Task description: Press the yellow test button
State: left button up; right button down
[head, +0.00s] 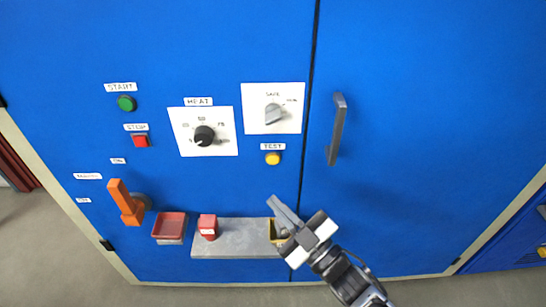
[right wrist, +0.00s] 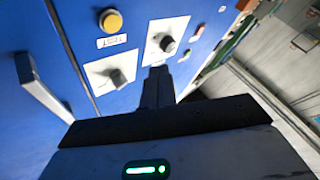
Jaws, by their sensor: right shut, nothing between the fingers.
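The yellow test button (head: 273,158) sits on the blue cabinet front, just below its TEST label (head: 272,147) and left of the door seam. In the right wrist view the button (right wrist: 110,20) is at the upper left, with its label upside down. My right gripper (head: 273,201) is shut and empty, below the button in the head view and apart from it. Its closed fingers (right wrist: 157,78) also show in the right wrist view. My left gripper is not in view.
Above the button is a selector switch (head: 273,115); left of it is the black HEAT knob (head: 204,135). A grey door handle (head: 337,130) sticks out at the right. Below are a shelf (head: 240,238), a red tray (head: 170,226), a red block (head: 208,227) and an orange lever (head: 122,200).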

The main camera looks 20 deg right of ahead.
dwell(0.3)
pick_arm(q)
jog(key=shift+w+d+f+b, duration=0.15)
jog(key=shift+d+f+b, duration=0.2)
jog(key=shift+b, duration=1.2)
pick_arm(e)
send_near(273, 159)
jog(key=shift+w+a+r, duration=0.3)
jog(key=shift+w+a, duration=0.4)
jog(key=shift+a, duration=0.05)
jog(key=shift+w+a+r, duration=0.3)
jog(key=shift+w+a, duration=0.35)
jog(key=shift+a, duration=0.15)
jog(key=shift+w+a+r, duration=0.3)
jog(key=shift+w+a, duration=0.4)
jog(key=shift+a, duration=0.05)
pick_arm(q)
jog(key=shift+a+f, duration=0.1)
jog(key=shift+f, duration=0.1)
pick_arm(e)
jog(key=shift+w, duration=0.15)
jog(key=shift+w+d, duration=0.15)
jog(key=shift+w, duration=0.1)
